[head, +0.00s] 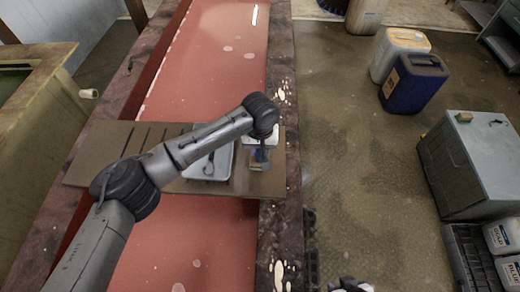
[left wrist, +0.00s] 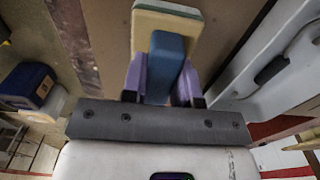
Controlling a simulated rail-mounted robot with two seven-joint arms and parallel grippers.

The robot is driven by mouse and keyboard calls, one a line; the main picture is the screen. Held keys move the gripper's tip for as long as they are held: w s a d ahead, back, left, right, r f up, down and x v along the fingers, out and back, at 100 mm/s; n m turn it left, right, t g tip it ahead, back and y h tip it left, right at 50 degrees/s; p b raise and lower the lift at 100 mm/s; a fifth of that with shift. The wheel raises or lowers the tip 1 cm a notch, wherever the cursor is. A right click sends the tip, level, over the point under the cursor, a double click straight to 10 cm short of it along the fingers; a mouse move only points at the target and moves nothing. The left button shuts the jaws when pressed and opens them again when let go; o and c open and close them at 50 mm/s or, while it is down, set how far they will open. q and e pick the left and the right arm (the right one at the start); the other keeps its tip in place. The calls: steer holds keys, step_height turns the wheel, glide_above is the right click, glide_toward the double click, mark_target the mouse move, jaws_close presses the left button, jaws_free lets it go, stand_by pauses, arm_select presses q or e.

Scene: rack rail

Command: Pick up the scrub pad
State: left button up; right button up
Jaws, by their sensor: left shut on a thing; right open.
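My left gripper (left wrist: 162,85) is shut on the blue grip of a scrub pad (left wrist: 165,22), with its purple fingers on either side. The pad is a cream and tan block beyond the fingertips. In the head view the left gripper (head: 260,162) is over the right end of a brown board, and the blue and yellow of the scrub pad (head: 257,155) show there, partly hidden by my arm. I cannot tell whether the pad touches the board. My right gripper (head: 350,285) is open, only partly in view at the bottom edge.
The brown board (head: 95,170) lies across the red channel (head: 225,60) and carries a white tray (head: 222,165) with a tool in it. Jugs (head: 413,82) stand on the floor behind.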

arm_select(q)
step_height(320, 180, up, 4)
steer(key=shift+r+p, duration=0.1)
steer(key=shift+p, duration=0.25)
steer(key=s+d+r+p, duration=0.1)
steer(key=s+d+r, duration=0.5)
steer(key=d, duration=0.4)
steer(key=shift+r, duration=0.3)
